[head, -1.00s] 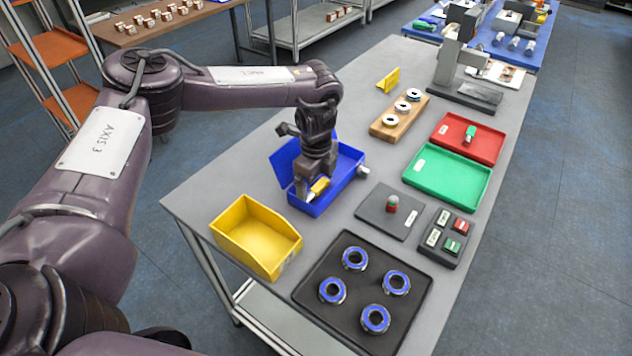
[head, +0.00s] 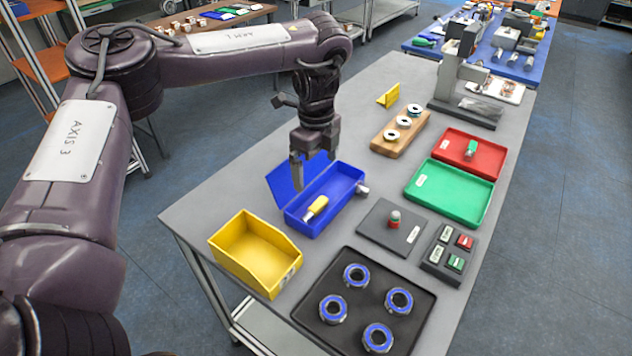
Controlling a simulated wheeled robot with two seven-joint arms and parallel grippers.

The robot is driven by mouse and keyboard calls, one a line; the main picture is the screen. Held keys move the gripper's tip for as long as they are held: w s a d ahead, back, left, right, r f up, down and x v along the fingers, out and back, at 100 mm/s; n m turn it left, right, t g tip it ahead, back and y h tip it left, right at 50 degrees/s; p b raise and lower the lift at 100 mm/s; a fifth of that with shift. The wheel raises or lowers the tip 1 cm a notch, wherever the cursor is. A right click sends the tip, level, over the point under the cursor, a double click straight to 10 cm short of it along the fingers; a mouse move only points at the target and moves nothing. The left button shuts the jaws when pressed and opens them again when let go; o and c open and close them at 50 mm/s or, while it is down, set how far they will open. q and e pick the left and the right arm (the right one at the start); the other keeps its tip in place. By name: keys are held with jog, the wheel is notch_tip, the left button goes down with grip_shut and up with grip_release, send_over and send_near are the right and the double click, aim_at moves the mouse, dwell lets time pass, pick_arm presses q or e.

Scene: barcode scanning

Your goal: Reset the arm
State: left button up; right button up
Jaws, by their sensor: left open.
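My left gripper (head: 314,172) hangs above the blue box (head: 345,196) with its fingers pointing down, apart and empty. The blue box is open, with its lid tilted back to the left. A yellow-handled item (head: 317,208) lies inside the box, clear of the fingers. My left arm reaches in from the left over the grey table (head: 225,187). My right gripper is not in view.
A yellow bin (head: 256,255) and a black tray (head: 363,292) with several blue-ringed parts stand at the front. Green (head: 450,192) and red (head: 470,147) trays, a button box (head: 449,252) and a wooden block (head: 400,132) stand right. A machine (head: 459,75) stands at the back.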

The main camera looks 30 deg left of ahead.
pick_arm(q)
jog(key=shift+r, duration=0.65)
